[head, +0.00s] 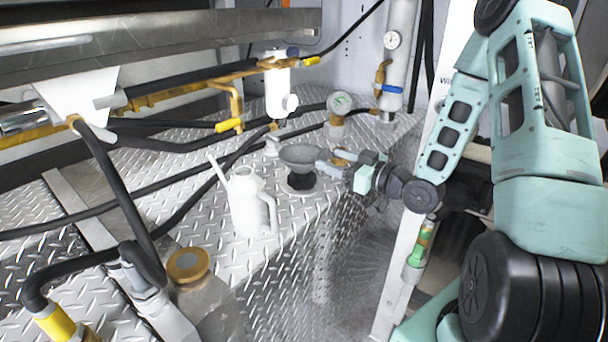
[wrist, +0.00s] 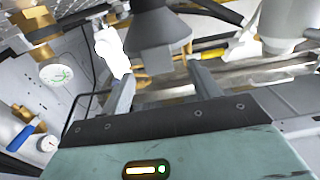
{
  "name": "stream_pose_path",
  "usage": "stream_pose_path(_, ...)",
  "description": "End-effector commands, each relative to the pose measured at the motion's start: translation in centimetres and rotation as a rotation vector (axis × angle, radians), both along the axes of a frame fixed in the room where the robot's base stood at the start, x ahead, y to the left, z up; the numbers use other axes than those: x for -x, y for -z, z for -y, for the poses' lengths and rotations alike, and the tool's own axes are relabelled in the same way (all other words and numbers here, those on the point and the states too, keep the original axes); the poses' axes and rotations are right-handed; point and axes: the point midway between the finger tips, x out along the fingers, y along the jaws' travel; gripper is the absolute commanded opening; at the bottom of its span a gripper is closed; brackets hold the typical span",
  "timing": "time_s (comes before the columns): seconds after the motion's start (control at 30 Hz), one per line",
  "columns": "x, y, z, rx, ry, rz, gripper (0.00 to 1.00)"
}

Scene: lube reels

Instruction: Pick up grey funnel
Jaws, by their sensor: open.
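The grey funnel (head: 302,154) is in the middle of the head view, wide mouth up, above a dark round fitting (head: 301,183) on the tread-plate deck. In the wrist view the funnel (wrist: 158,45) is at the top centre, a dark cone with a paler grey block-like part. My gripper (head: 326,160) comes from the right, with its fingertips close beside the funnel. In the wrist view my gripper (wrist: 158,76) is open, one finger to each side of the funnel's grey part. The fingers appear spaced apart from it. I cannot tell how deep it sits between them.
A white jug (head: 250,202) with a long spout stands left of the funnel. A white filter unit (head: 280,88) and a gauge (head: 340,103) stand behind. A brass-capped container (head: 188,264) is at front left. Black hoses cross the deck (head: 150,165).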

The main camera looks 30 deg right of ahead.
Motion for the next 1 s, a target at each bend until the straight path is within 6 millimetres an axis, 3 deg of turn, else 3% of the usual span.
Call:
stream_pose_path(0.23, -1.6, -0.3, -0.6, 0.000, -0.002, 0.001, 0.62)
stream_pose_path(0.5, -5.2, -0.2, -1.8, 0.000, -0.001, 0.000, 0.62)
stream_pose_path(0.83, -5.9, -0.1, -2.0, 0.001, 0.001, 0.000, 0.62)
stream_pose_path(1.0, -5.9, -0.1, -2.0, 0.000, 0.001, 0.000, 0.15)
